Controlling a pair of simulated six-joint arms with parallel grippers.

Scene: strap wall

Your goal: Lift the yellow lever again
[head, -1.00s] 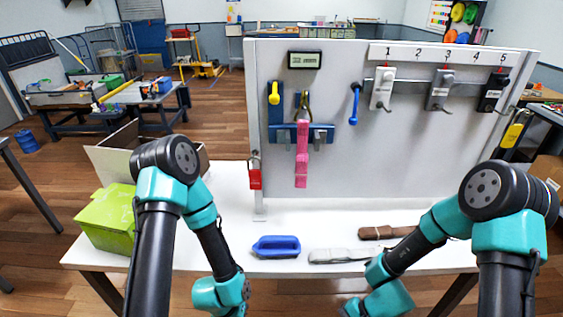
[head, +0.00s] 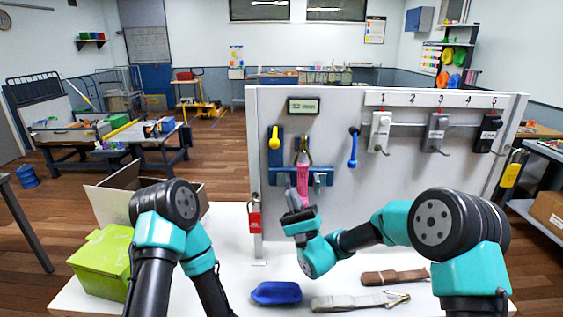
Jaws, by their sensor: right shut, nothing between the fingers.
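The yellow lever (head: 274,138) hangs on a blue plate at the upper left of the white board. A pink strap (head: 303,180) hangs from a hook just right of it, and its lower part is hidden by my right gripper. My right gripper (head: 291,189) is shut and empty. It points up in front of the board, below the yellow lever and beside the strap; whether it touches the strap I cannot tell. My left gripper is below the picture edge; only its arm shows.
A blue lever (head: 352,147) and numbered hooks with tags (head: 380,132) are to the right. A red padlock (head: 255,217) hangs at the board's left edge. A blue pad (head: 276,292), a grey strap (head: 350,302) and a brown strap (head: 395,277) lie on the table.

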